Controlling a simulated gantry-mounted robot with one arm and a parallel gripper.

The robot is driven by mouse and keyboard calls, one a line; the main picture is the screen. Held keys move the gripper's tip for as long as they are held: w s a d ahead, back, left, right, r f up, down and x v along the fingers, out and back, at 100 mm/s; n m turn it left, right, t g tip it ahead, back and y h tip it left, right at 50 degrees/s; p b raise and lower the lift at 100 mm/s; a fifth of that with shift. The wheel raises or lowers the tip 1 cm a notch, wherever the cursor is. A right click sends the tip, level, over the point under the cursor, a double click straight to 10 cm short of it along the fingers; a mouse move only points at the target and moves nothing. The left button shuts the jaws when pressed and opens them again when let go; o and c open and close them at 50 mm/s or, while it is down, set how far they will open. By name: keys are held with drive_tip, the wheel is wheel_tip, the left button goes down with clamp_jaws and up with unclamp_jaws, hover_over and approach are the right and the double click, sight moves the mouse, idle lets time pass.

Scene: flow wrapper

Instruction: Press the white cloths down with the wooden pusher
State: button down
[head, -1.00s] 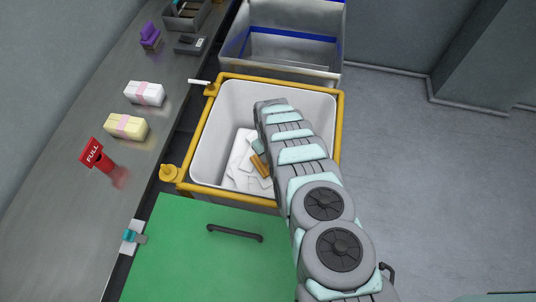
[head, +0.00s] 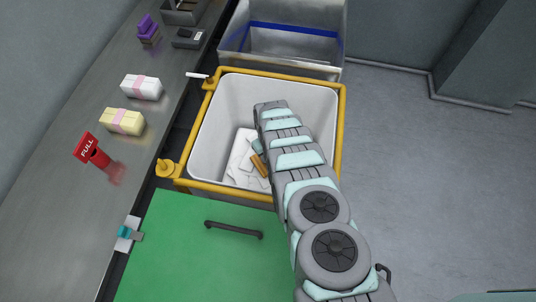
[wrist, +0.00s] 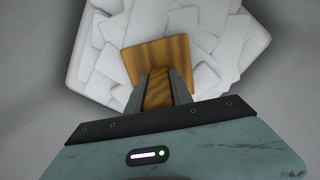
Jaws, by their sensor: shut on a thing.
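The white cloths (head: 240,165) lie in a loose, overlapping pile at the bottom of the white bin with the yellow frame (head: 340,130). They also fill the upper part of the wrist view (wrist: 95,60). My gripper (wrist: 158,88) is shut on the handle of the wooden pusher (wrist: 158,54). The pusher's flat square plate is over the middle of the pile; I cannot tell whether it touches the cloths. In the head view the pusher (head: 260,166) shows as a small brown piece beside my arm, which hides part of the bin.
A grey bin with a blue stripe (head: 290,35) stands behind. A green lid with a black handle (head: 190,260) is in front. On the counter at left are a red FULL sign (head: 88,148), yellow (head: 122,121) and white (head: 141,87) bundles, and a purple stack (head: 148,30).

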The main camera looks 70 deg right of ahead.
drive_tip(key=shift+f+b, duration=0.95)
drive_tip(key=shift+f, duration=0.3)
drive_tip(key=shift+r, duration=0.15)
wheel_tip(320, 180, up, 30)
drive_tip(key=p, duration=2.7)
